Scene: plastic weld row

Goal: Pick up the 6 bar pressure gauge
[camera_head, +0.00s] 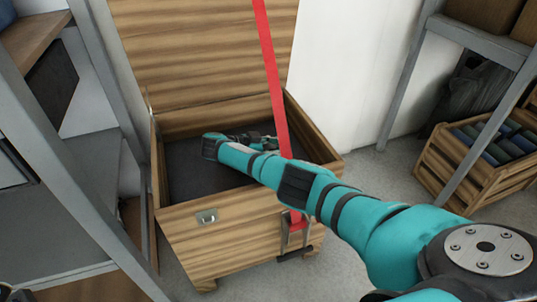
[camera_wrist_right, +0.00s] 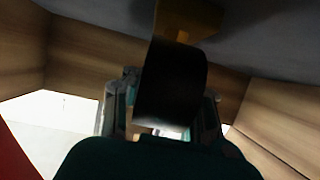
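My right arm reaches into an open wooden chest (camera_head: 235,238) in the head view. Its gripper (camera_head: 250,138) is low inside the chest, near the back wall. In the right wrist view a black round body with a brass-coloured part (camera_wrist_right: 172,82), which looks like a pressure gauge, lies between the fingers of my right gripper (camera_wrist_right: 163,105). Its dial is not readable, so I cannot tell its bar value. The fingers stand on both sides of it; whether they press on it is too dark to tell.
A red strap (camera_head: 271,70) hangs across the chest opening to a front buckle, close to my right arm. The raised lid (camera_head: 205,50) stands behind. Grey shelving (camera_head: 60,160) stands left; a wooden crate (camera_head: 455,178) with several dark rolls stands right.

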